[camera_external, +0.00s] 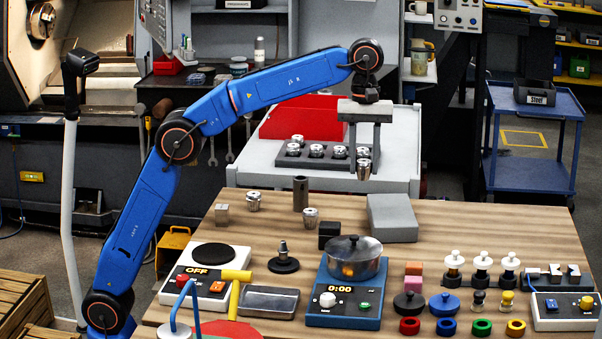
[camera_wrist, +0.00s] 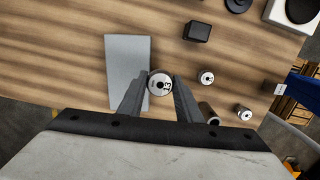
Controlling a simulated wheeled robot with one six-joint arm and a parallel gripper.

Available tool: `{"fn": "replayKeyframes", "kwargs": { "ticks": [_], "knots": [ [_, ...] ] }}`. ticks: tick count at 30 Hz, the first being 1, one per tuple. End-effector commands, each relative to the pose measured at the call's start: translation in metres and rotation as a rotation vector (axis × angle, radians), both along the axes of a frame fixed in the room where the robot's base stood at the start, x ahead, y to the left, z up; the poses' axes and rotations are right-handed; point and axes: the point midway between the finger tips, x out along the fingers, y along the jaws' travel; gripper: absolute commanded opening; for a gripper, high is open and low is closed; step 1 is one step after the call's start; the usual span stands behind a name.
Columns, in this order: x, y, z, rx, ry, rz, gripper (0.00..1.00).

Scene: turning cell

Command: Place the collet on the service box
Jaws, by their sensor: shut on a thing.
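My gripper (camera_external: 363,158) is shut on a metal collet (camera_external: 363,169), held upright between the fingers with its lower end showing below them. In the wrist view the collet's round face (camera_wrist: 159,85) shows between the two fingers, with a dark marking partly readable on it. The flat grey box (camera_external: 392,219), which looks like the service box, lies on the wooden table below and toward the camera. Its bare top (camera_wrist: 126,65) also shows in the wrist view, where the collet overlaps its right edge. The collet is apart from the box, up in the air.
Two other collets (camera_external: 253,201) (camera_external: 310,217), a dark cylinder (camera_external: 300,193) and a black cube (camera_external: 329,236) stand left of the box. A collet rack (camera_external: 290,162) is on the grey bench behind. A pot (camera_external: 354,261) on a blue heater stands in front.

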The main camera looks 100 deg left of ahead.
Motion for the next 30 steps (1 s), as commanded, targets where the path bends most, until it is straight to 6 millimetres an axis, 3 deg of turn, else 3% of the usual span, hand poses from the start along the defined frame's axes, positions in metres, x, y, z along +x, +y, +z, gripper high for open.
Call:
{"fn": "replayKeyframes", "kwargs": {
  "ticks": [3, 9, 14, 30],
  "knots": [
    [0.021, 0.004, -0.005, 0.0, 0.001, 0.007, 0.05],
    [0.039, 0.008, -0.009, 0.001, 0.0, 0.014, 0.05],
    [0.043, 0.009, -0.017, 0.0, 0.001, 0.016, 0.05],
    [0.042, 0.009, -0.069, 0.0, 0.002, 0.017, 0.05]
  ]
}}
